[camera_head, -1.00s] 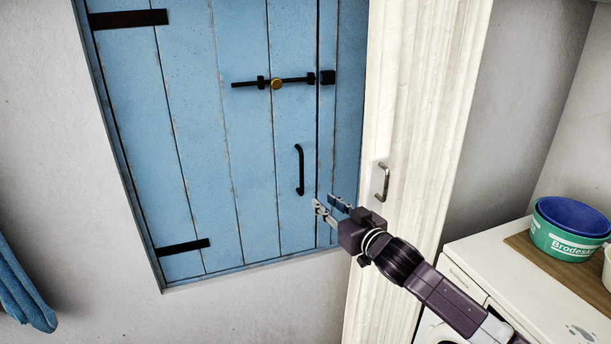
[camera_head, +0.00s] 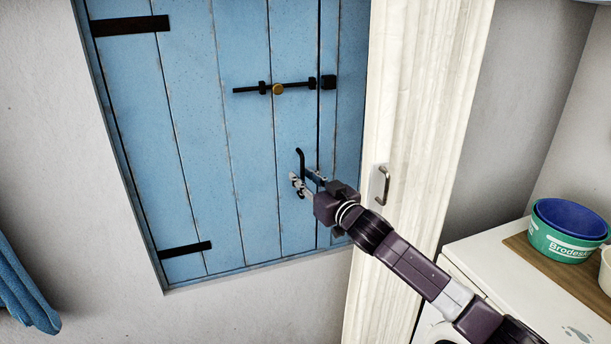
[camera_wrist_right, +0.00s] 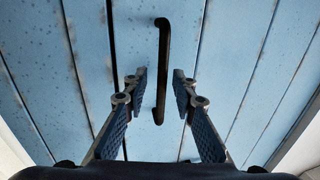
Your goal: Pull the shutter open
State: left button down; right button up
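The blue plank shutter (camera_head: 240,150) stands closed in the wall opening. Its black bar handle (camera_head: 300,160) is upright near the right edge. The black bolt with a brass knob (camera_head: 278,89) lies level above it; I cannot tell whether its tip sits in the black keeper (camera_head: 328,82). My right gripper (camera_head: 307,181) is open at the handle's lower part, which it partly hides. In the right wrist view the handle (camera_wrist_right: 162,60) runs between the two spread fingers (camera_wrist_right: 160,90), with gaps on both sides. Its depth relative to the fingertips is unclear. My left gripper is out of view.
A cream door or panel (camera_head: 425,110) with a metal handle (camera_head: 383,185) stands just right of the shutter, behind my right arm. A white appliance (camera_head: 480,258) with green and blue tubs (camera_head: 565,240) is at right. A blue towel (camera_head: 25,295) hangs at lower left.

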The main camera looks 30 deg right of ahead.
jog(key=shift+w, duration=0.1)
grip_shut()
jog(key=shift+a, duration=0.1)
dwell(0.4)
